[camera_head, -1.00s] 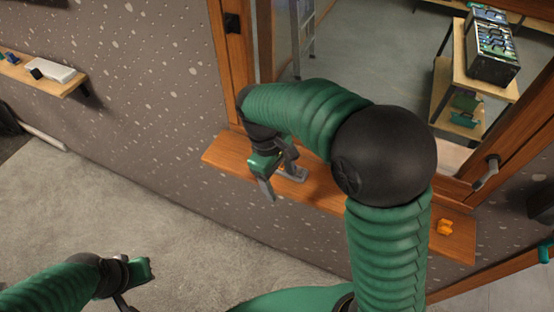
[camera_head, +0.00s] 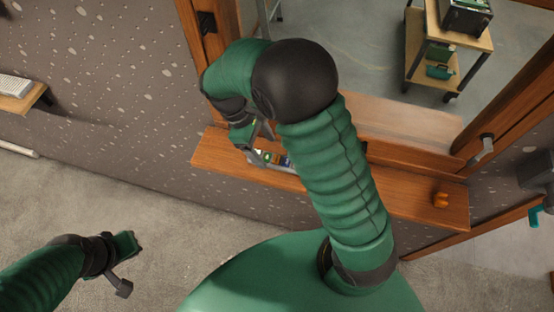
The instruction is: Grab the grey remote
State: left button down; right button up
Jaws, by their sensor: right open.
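A flat grey object with small coloured parts on top, which looks like the grey remote (camera_head: 284,163), lies on the wooden window sill (camera_head: 220,160). My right arm covers part of it. My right gripper (camera_head: 257,143) is open, with its fingers pointing down just above the left end of the grey object. I cannot tell whether they touch it. My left gripper (camera_head: 130,265) is at the lower left, over the floor, with its fingers apart and nothing between them.
A small orange object (camera_head: 440,200) sits at the sill's right end. The wooden window frame (camera_head: 195,60) rises behind the sill. A small shelf (camera_head: 25,100) with a pale keyboard-like object (camera_head: 14,86) is at the left. A trolley (camera_head: 420,55) stands beyond the window.

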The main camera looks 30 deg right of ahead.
aim_at(273, 159)
jog(key=f, duration=0.1)
jog(key=w+d+f+p, duration=0.1)
jog(key=f, duration=0.1)
jog(key=shift+w+d+f, duration=0.15)
jog(key=shift+w+f, duration=0.15)
jog(key=shift+f, duration=0.1)
jog(key=x, duration=0.1)
jog(key=p+x, duration=0.1)
jog(key=x, duration=0.1)
jog(key=shift+s+f+p, duration=0.15)
jog(key=shift+s+p, duration=0.15)
jog(key=shift+s, duration=0.4)
jog(key=shift+w+f, duration=0.2)
jog(key=shift+w, duration=0.15)
jog(key=c, duration=0.6)
jog(key=shift+s+d, duration=0.1)
jog(key=shift+s, duration=0.05)
jog(key=c, duration=0.8)
grip_shut()
pick_arm(q)
jog(key=shift+w+r, duration=0.85)
jog(key=shift+r, duration=0.25)
pick_arm(e)
jog(key=shift+r, duration=0.1)
